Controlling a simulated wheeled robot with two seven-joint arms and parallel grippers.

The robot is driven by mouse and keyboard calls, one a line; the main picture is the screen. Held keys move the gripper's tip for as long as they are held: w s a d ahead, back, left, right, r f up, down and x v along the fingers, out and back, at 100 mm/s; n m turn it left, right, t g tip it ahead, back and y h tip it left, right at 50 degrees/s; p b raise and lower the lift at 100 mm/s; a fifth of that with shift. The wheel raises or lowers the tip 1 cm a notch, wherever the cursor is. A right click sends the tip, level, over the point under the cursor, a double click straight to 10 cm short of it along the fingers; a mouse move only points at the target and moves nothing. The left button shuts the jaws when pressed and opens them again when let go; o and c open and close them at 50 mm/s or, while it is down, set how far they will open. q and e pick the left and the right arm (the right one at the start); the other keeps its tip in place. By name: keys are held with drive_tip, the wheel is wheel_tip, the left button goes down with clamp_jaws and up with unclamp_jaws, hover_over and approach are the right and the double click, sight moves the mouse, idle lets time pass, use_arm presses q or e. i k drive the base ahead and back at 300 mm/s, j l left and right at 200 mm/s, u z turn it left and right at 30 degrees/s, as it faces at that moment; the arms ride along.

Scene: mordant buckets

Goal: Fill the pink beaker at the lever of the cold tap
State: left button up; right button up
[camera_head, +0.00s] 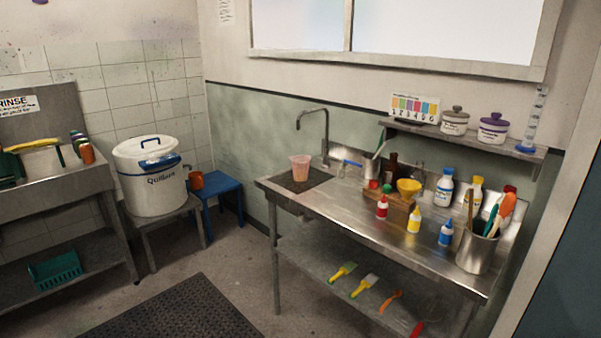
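The pink beaker (300,169) stands upright on a dark mat or grate (312,181) at the left end of the steel bench. The tap (325,135) is a grey gooseneck behind it, and the spout's tip appears above the beaker in this view. No water stream is visible, and I cannot tell how full the beaker is. A small blue lever (352,163) shows to the right of the tap's base. Neither of my grippers is in view.
Bottles, a wooden block (398,212) and a steel tool pot (476,252) crowd the bench's middle and right. A white bucket (150,178) stands on a stool at left, beside a blue stool (222,200). A dark floor mat (175,312) lies in front.

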sight(342, 160)
drive_tip(key=i+j+z, duration=0.35)
drive_tip(key=i+j, duration=0.2)
drive_tip(key=i, duration=0.5)
drive_tip(key=i+j+z, duration=0.35)
drive_tip(key=i+j, duration=0.5)
drive_tip(key=i+j+z, duration=0.3)
drive_tip(key=i+j, duration=0.65)
drive_tip(key=j, duration=0.15)
